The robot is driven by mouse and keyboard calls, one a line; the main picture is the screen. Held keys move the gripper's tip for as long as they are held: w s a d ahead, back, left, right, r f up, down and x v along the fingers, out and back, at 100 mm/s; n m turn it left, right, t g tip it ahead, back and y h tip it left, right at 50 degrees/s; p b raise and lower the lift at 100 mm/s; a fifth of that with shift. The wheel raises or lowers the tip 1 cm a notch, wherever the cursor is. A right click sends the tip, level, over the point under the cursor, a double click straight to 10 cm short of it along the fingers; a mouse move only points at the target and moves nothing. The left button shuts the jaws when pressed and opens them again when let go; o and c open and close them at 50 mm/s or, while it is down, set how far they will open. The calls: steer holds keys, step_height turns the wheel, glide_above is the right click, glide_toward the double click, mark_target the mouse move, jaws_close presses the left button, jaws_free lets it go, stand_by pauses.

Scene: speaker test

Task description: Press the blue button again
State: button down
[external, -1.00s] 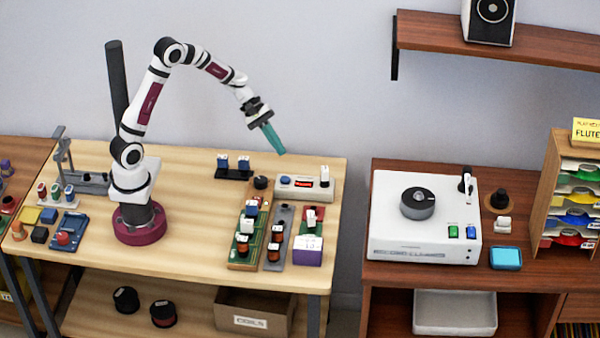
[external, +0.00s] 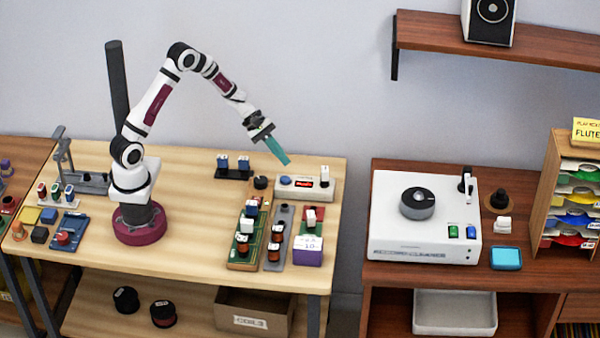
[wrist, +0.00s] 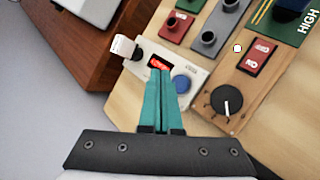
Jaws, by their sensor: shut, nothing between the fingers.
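A white tester box (external: 312,190) stands near the right end of the light wood bench, with a round blue button (external: 285,180) at its left and a lit red display (external: 303,184) beside it. In the wrist view the blue button (wrist: 181,84) is just right of my fingers, and the lit display (wrist: 158,63) is partly covered by the fingertips. My gripper (external: 287,163) has long teal fingers, closed together with nothing between them. It hangs tilted above the box's back edge, apparently apart from the button. It also shows in the wrist view (wrist: 160,71).
A white-topped lever (external: 324,173) rises at the box's right end. A black knob (external: 260,182) and a wooden panel of parts (external: 243,255) are left and in front. A white machine (external: 425,215) with green and blue buttons stands on the right cabinet. The space above the bench is free.

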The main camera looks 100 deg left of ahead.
mark_target(282, 177)
steer(key=shift+f, duration=1.75)
steer(key=shift+f, duration=0.1)
stand_by(0.6)
steer(key=shift+f, duration=0.3)
steer(key=shift+f, duration=0.5)
stand_by(0.6)
steer(key=shift+r, duration=0.95)
steer(key=shift+r, duration=2.5)
